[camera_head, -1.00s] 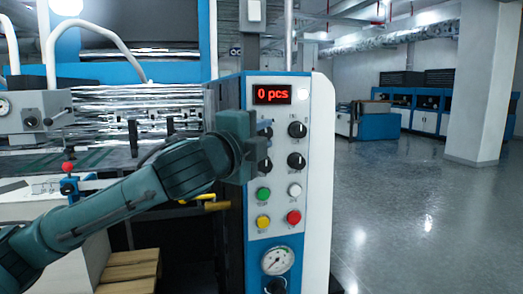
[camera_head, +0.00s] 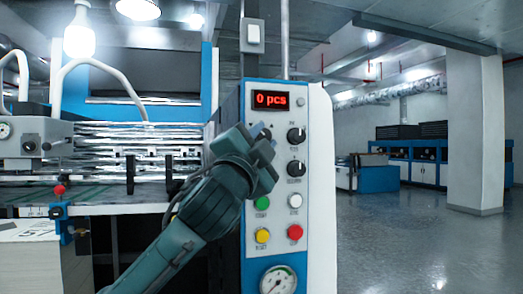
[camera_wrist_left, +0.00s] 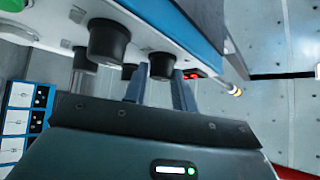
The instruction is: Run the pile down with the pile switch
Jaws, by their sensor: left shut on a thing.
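The control panel (camera_head: 315,215) stands right of the machine, with a red display (camera_head: 271,101) reading "0 pcs". My left gripper (camera_head: 263,137) is at the panel's upper left column, tilted, its arm rising from below. Its fingers are shut on a small control there, taken as the pile switch, which the gripper mostly hides. In the left wrist view the two fingers (camera_wrist_left: 160,92) reach up to the panel face among black knobs (camera_wrist_left: 108,40). The labels are too small to read. The paper pile (camera_head: 35,262) is at the lower left. My right gripper is not in view.
Close right of the gripper are two black knobs (camera_head: 296,136). Below are a green button (camera_head: 262,203), a white button (camera_head: 295,201), a yellow button (camera_head: 262,236), a red button (camera_head: 295,232) and a gauge (camera_head: 278,281). Open floor (camera_head: 410,245) lies to the right.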

